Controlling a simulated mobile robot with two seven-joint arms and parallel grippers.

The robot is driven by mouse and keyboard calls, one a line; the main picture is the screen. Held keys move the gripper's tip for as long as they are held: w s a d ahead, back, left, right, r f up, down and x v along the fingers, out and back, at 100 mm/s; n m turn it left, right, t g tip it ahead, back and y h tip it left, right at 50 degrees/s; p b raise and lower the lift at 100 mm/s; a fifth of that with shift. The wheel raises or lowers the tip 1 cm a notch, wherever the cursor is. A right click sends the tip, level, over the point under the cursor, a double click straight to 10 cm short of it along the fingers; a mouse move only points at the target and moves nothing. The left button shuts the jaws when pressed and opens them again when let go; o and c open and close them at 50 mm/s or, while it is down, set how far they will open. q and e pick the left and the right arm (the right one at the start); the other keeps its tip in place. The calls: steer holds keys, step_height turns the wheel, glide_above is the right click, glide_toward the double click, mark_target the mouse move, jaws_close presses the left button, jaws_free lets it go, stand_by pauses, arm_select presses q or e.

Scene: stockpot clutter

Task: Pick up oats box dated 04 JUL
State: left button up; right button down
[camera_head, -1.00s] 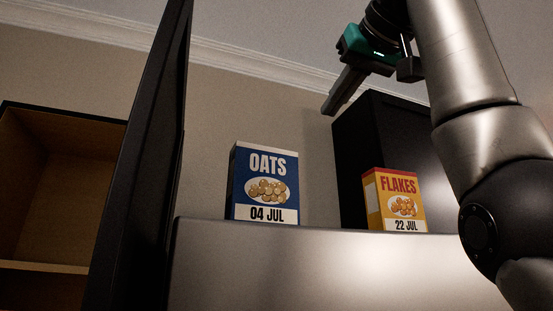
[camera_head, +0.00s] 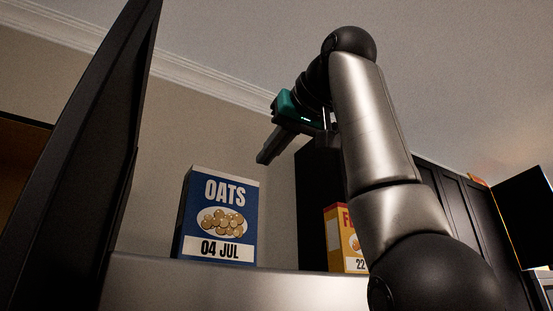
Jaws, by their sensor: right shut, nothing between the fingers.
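The blue oats box (camera_head: 218,217), labelled OATS and 04 JUL, stands upright on a metallic grey top surface, left of the middle of the head view. My right gripper (camera_head: 266,158) is above and to the right of the oats box, apart from it, with its fingers pointing down and left. It is shut and empty. My right arm comes in from the lower right. My left gripper is not in view.
A yellow flakes box (camera_head: 345,240) stands to the right on the same surface (camera_head: 225,289), partly hidden by my right arm. A black cabinet (camera_head: 318,205) is behind it. A tall dark panel (camera_head: 75,150) rises close on the left. The wall behind the oats box is bare.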

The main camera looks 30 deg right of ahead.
mark_target(251, 181)
steer(key=w+p, duration=0.2)
steer(key=w, duration=0.5)
steer(key=shift+w+a+r+p, duration=0.1)
steer(key=shift+w+p, duration=0.1)
steer(key=shift+p, duration=0.1)
steer(key=shift+s+f, duration=0.1)
steer(key=shift+f, duration=0.4)
steer(key=shift+s+f+b, duration=0.1)
steer(key=shift+f+b, duration=0.3)
steer(key=shift+b, duration=0.1)
steer(key=shift+f, duration=0.15)
